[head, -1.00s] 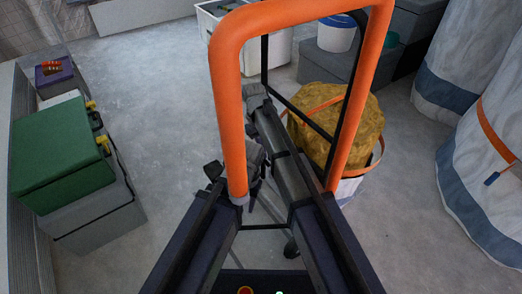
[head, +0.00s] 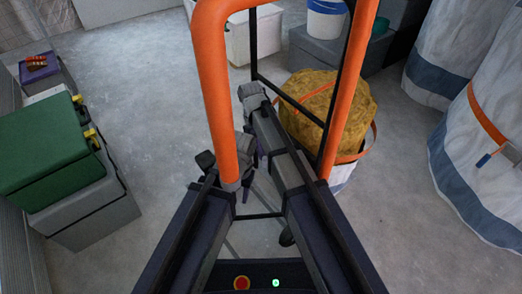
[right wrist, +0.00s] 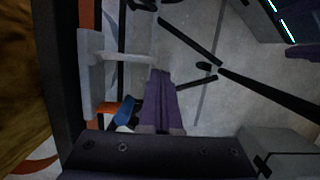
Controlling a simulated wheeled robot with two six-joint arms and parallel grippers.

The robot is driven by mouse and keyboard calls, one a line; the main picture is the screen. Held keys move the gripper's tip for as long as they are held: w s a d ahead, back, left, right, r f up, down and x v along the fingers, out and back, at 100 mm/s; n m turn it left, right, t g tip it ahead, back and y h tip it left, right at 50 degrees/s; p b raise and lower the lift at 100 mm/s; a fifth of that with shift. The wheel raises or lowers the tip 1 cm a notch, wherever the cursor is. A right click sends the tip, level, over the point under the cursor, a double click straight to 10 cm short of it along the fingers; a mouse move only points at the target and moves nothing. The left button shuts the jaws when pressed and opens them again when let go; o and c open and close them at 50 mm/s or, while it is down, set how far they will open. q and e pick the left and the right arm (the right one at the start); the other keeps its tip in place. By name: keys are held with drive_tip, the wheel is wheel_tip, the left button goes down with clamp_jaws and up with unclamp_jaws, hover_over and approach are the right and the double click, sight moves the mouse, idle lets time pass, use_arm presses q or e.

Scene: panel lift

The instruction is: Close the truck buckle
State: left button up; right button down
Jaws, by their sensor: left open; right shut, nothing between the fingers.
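My left gripper (head: 245,188) is low in the middle, open, largely hidden by the arm and the orange bar. My right gripper (head: 261,157) is just above it, beside the orange bar. In the right wrist view its purple fingers (right wrist: 161,98) are shut and empty. A grey piece with a pale bar (right wrist: 125,57) lies left of them, and a small blue thing (right wrist: 125,110) is close by.
An orange tubular frame (head: 213,90) stands close in front. A yellow-brown sack (head: 330,105) in an orange-strapped container is behind it. A green box (head: 40,150) with yellow latches stands on grey cases at left. Grey floor (head: 140,90) between is clear.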

drive_tip(key=s+n, duration=0.1)
drive_tip(key=s+d+n, duration=0.1)
drive_tip(key=n, duration=0.1)
drive_tip(key=shift+s+d+h, duration=0.1)
drive_tip(key=shift+s+h, duration=0.1)
drive_tip(key=shift+h, duration=0.1)
drive_tip(key=s+d+n+t, duration=0.2)
drive_tip(key=d+n, duration=0.3)
drive_tip(key=n, duration=0.4)
drive_tip(key=shift+s+d, duration=0.3)
drive_tip(key=shift+d+h, duration=0.2)
drive_tip(key=shift+h, duration=0.1)
drive_tip(key=shift+r, duration=0.1)
drive_tip(key=p+v, duration=0.7)
drive_tip(key=shift+s+a+r+p, duration=0.15)
drive_tip(key=shift+a+r+p, duration=0.05)
drive_tip(key=shift+r+p, duration=0.15)
idle(0.4)
